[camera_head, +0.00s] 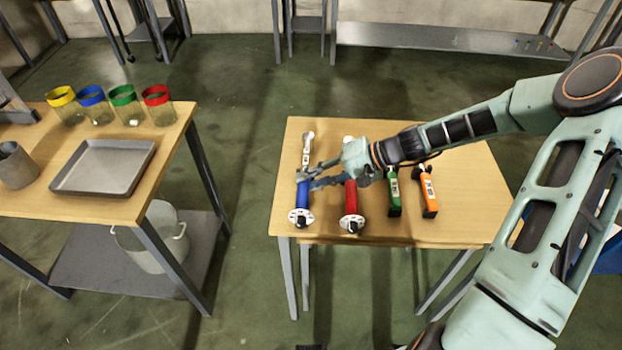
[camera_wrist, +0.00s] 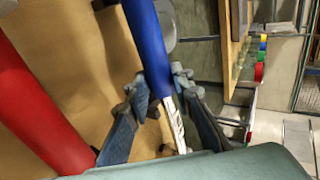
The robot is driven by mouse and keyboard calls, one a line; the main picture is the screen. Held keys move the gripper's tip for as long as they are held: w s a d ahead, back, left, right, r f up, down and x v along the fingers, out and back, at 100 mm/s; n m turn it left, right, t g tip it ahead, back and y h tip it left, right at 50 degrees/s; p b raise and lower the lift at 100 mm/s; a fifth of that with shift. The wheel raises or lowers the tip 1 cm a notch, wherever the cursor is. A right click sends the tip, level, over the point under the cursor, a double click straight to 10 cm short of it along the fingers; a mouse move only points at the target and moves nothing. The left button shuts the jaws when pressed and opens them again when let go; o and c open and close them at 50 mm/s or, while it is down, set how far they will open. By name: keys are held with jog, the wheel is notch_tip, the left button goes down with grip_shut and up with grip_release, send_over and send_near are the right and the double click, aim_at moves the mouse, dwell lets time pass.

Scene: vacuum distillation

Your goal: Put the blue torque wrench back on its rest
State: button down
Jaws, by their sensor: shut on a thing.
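The blue torque wrench (camera_head: 303,192) lies lengthwise at the left of the small wooden table, its silver head pointing to the far edge. My gripper (camera_head: 308,179) reaches in from the right and is shut on it near where the handle meets the shaft. In the wrist view my gripper (camera_wrist: 163,92) has a finger on each side of the blue wrench (camera_wrist: 147,45). Small dark pieces show beside the wrench near the fingers; I cannot tell whether they are its rest, or whether the wrench touches it.
A red torque wrench (camera_head: 350,200) lies just right of the blue one, under my gripper's arm. A green tool (camera_head: 394,197) and an orange tool (camera_head: 429,195) lie farther right. Another table (camera_head: 120,205) at the left carries a tray (camera_head: 65,185) and several coloured-rim jars.

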jog(key=shift+f+b, duration=0.55)
jog(key=shift+f, duration=0.1)
jog(key=c, duration=1.6)
grip_release()
jog(key=shift+f, duration=0.1)
